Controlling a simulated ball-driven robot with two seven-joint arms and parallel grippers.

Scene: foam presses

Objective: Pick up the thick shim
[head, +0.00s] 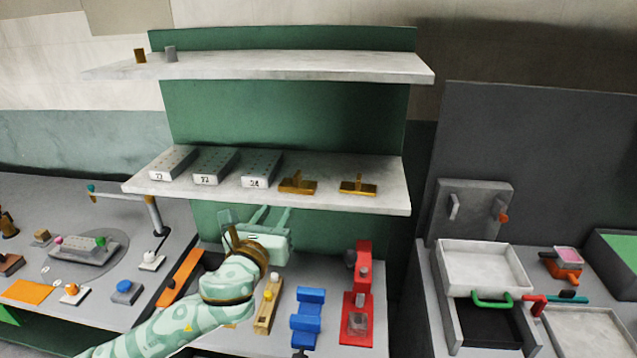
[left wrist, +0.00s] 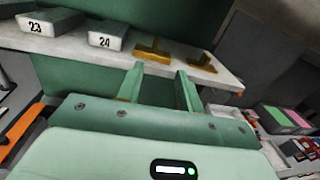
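Two brass pieces with raised grips lie on the middle shelf: a left one (head: 298,187) and a right one (head: 358,188). They look like shims, and the left one looks a little thicker, though I cannot be sure. In the left wrist view the left piece (left wrist: 152,53) and the right piece (left wrist: 201,62) sit beyond my fingertips. My left gripper (head: 268,214) is open and empty, just below and in front of the shelf edge, apart from both pieces. It also shows in the left wrist view (left wrist: 160,76). My right gripper is not in view.
Numbered grey blocks (head: 261,169) stand left of the brass pieces on the middle shelf (head: 330,199), whose front edge is close to my left gripper. Below are a blue fixture (head: 307,318) and a red press (head: 359,303). A white tray (head: 485,268) stands at right.

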